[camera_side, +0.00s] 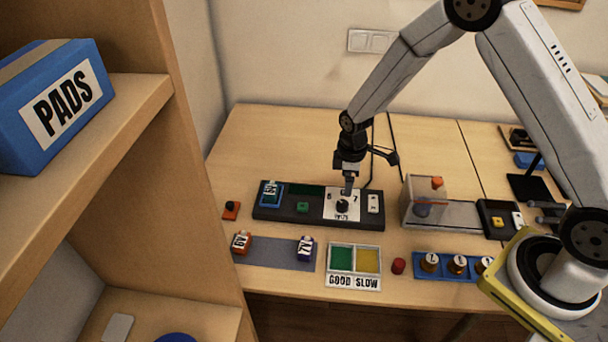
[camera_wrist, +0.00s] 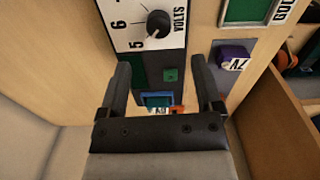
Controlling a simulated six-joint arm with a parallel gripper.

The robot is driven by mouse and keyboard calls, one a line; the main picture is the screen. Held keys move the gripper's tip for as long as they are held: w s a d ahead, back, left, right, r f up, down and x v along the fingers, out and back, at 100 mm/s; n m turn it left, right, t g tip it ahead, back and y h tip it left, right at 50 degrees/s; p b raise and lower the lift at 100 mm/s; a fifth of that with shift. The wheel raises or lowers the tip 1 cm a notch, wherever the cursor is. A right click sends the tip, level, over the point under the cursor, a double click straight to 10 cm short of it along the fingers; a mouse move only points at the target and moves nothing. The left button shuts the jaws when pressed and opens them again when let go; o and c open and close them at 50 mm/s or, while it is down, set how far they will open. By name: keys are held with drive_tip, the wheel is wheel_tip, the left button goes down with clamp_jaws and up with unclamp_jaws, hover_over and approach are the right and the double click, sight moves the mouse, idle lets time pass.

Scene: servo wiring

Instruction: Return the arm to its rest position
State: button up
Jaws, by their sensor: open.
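My gripper (camera_side: 348,188) is over the dark tester panel (camera_side: 262,213), close to the black knob (camera_side: 342,207) on its white dial plate, in the side view. In the wrist view my gripper (camera_wrist: 163,72) has its two fingers wide apart with nothing held between them. The knob (camera_wrist: 159,23), marked VOLTS, lies beyond the fingertips there, its pointer near 5. The socket (camera_wrist: 157,98) shows between the fingers in the wrist view, partly hidden.
An orange servo (camera_side: 241,243) and a purple servo (camera_side: 305,248) are on the grey mat (camera_side: 273,257). A GOOD/SLOW tray (camera_side: 353,282), a red button (camera_side: 398,266) and a clear box (camera_side: 410,202) stand right of it. A wooden shelf (camera_side: 185,180) rises at left.

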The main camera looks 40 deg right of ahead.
drive_tip(key=s+r+m+t, duration=0.2)
drive_tip(key=s+r+m, duration=0.7)
drive_tip(key=s+r, duration=0.5)
drive_tip(key=shift+s+a+r+m, duration=0.2)
drive_tip(key=shift+s+m, duration=0.1)
drive_tip(key=shift+s, duration=0.7)
